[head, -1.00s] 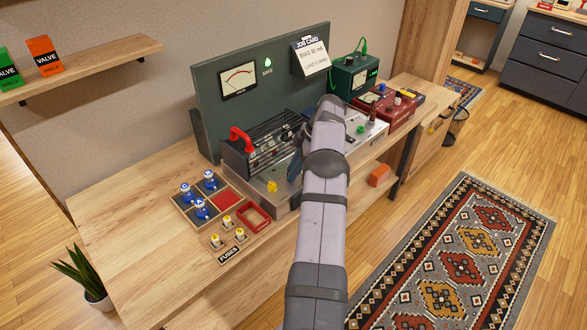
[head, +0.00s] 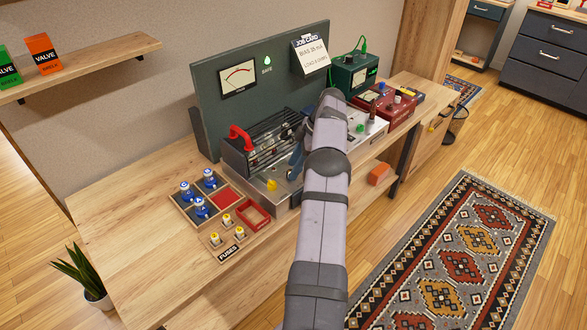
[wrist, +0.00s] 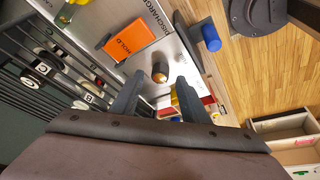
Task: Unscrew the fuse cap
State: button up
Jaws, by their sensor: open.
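A small dark cap with a copper-coloured end (wrist: 160,72) stands on the pale metal chassis top in the wrist view. It looks like the fuse cap, though no label on it can be read. My gripper (wrist: 158,88) is open, with its two fingers apart. The cap appears between and just beyond the fingertips, with no clear contact. In the head view my arm hides the cap and most of my gripper; only a bluish finger part (head: 297,160) shows beside the arm, near the chassis (head: 262,186).
An orange HOLD plate (wrist: 125,38) and a blue-tipped lever (wrist: 211,38) lie close to the cap. A barred cage with a red handle (head: 240,136) stands behind. Fuses (head: 227,220) and blue-topped valves (head: 201,206) sit at left. The bench's left end is clear.

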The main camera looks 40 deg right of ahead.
jog(key=shift+p+v, duration=0.4)
jog(key=shift+v, duration=2.55)
jog(key=shift+o, duration=0.2)
jog(key=shift+r, duration=0.1)
